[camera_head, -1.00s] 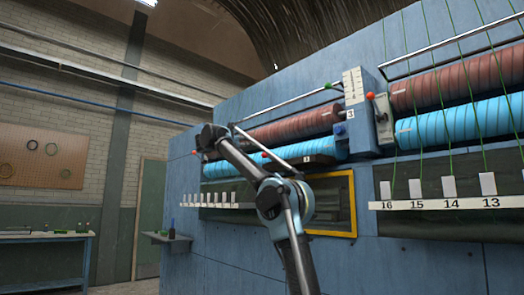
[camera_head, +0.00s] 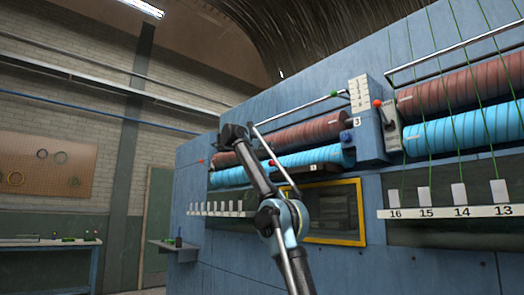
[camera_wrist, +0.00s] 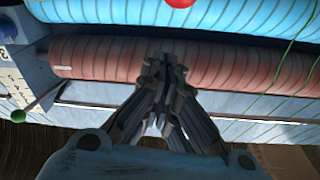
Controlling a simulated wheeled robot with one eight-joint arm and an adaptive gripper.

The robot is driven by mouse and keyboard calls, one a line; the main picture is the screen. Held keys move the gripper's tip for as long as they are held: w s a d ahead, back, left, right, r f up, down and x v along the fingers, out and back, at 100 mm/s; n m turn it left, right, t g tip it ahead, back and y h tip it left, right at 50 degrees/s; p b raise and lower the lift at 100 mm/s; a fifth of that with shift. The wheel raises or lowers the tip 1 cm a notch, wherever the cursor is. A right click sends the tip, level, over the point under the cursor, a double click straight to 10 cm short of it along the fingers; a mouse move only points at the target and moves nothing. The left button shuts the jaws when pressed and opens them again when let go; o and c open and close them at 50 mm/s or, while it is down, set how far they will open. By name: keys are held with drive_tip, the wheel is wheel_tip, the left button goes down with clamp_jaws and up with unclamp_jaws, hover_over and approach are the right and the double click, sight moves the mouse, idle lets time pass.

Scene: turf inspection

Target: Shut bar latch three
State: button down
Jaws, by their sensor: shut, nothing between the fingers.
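A plate marked 3 (camera_head: 357,121) sits on the blue machine, right of a silver bar that slopes up to a green ball (camera_head: 334,93). A second thin bar slopes down behind my arm, and a red ball (camera_head: 271,162) shows near it. I cannot tell which bar is latch three. In the wrist view my gripper (camera_wrist: 166,58) is shut and empty, its tips in front of the brown roller (camera_wrist: 110,58); contact is unclear. A green ball (camera_wrist: 17,116) shows at lower left and a red ball (camera_wrist: 180,2) at the top edge. In the head view the fingers cannot be made out.
A cyan roller (camera_head: 325,155) lies below the brown one. A yellow-framed window (camera_head: 334,242) is beneath. At right are more rollers, green threads, a red-knobbed lever (camera_head: 377,103) and numbered tags (camera_head: 452,213). A bench (camera_head: 45,243) stands far left.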

drive_tip(key=shift+x, duration=0.95)
drive_tip(key=shift+a+f, duration=0.25)
drive_tip(key=shift+f, duration=0.3)
drive_tip(key=shift+a+f, duration=0.2)
drive_tip(key=shift+f, duration=0.5)
drive_tip(key=shift+a+f, duration=0.2)
drive_tip(key=shift+f, duration=0.5)
